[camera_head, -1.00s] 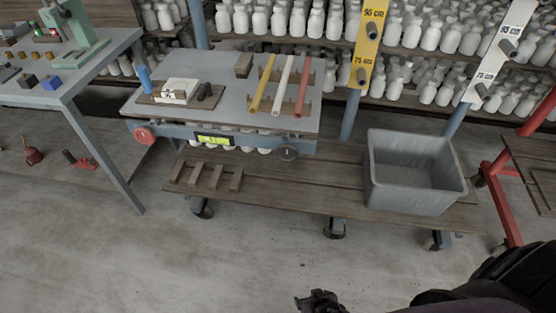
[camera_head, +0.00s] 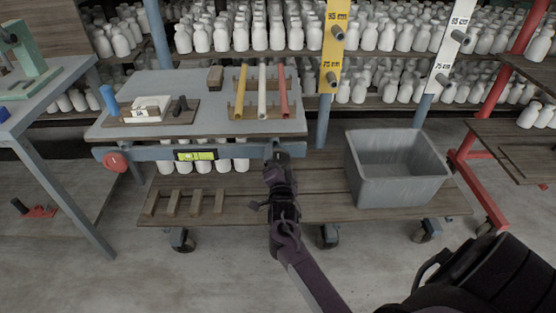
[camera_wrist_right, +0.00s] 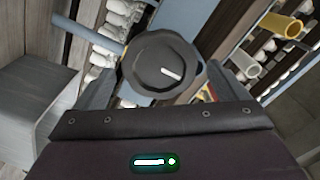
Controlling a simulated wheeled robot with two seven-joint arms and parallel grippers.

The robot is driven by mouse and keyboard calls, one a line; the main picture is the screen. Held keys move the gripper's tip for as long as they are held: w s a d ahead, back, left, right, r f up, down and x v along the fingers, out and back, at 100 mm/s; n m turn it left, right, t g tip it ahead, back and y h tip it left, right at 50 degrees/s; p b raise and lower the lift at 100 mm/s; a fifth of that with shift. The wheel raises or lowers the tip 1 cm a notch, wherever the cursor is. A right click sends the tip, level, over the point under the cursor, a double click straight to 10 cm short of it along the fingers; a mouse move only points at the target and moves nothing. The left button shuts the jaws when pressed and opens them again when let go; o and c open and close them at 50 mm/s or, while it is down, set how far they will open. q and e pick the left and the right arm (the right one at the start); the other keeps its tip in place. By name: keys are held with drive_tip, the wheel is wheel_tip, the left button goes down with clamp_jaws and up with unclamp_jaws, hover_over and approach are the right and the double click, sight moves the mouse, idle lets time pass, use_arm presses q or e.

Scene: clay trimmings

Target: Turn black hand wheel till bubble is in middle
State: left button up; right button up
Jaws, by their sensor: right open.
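The black hand wheel (camera_wrist_right: 158,68) fills the middle of the right wrist view, round and lobed with a white pointer line. My right gripper (camera_wrist_right: 161,75) is open, with one finger on either side of the wheel; I cannot tell whether they touch it. In the head view my right gripper (camera_head: 277,160) is at the front edge of the grey table (camera_head: 215,120) and hides most of the wheel. The yellow-green level (camera_head: 197,155) sits on the table's front rail, left of the gripper. Its bubble is too small to place. My left gripper is out of view.
A red hand wheel (camera_head: 115,162) is at the rail's left end. Yellow, white and red tubes (camera_head: 262,92) lie on the tabletop. A grey bin (camera_head: 397,170) stands on the lower wooden shelf (camera_head: 320,205), right of my arm. Shelves of white bottles are behind.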

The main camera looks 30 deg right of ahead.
drive_tip(key=shift+x, duration=1.05)
drive_tip(key=shift+c, duration=0.3)
drive_tip(key=c, duration=0.9)
drive_tip(key=shift+n, duration=0.3)
